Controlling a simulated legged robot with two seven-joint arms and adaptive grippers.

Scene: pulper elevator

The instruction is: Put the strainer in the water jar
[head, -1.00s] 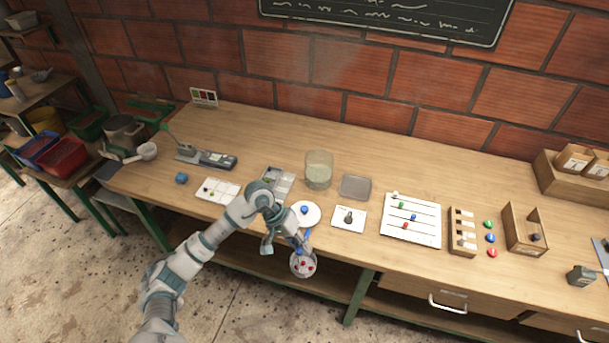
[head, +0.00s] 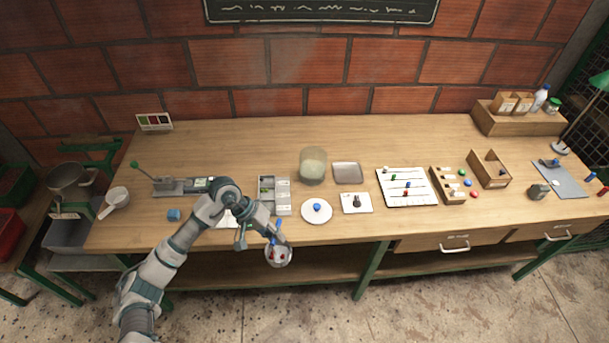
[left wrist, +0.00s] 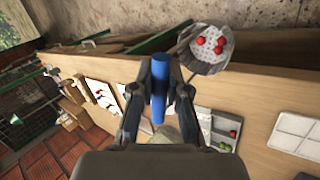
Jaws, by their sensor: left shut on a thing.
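My left gripper (head: 277,237) is shut on the blue handle (left wrist: 159,88) of the strainer, which also shows in the left wrist view. The strainer's round pale basket (head: 279,257) hangs just off the table's front edge, with several red berries in it; the basket also shows in the left wrist view (left wrist: 206,47). The water jar (head: 313,166) is a clear, wide glass with pale cloudy contents, standing upright on the table behind and to the right of my gripper. The strainer is apart from the jar. My right gripper is not in view.
A white saucer with a blue knob (head: 316,211) lies between the strainer and the jar. A compartment tray (head: 283,197) stands left of the jar, a grey tray (head: 348,173) right of it. The wooden table (head: 235,150) is clear behind the jar.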

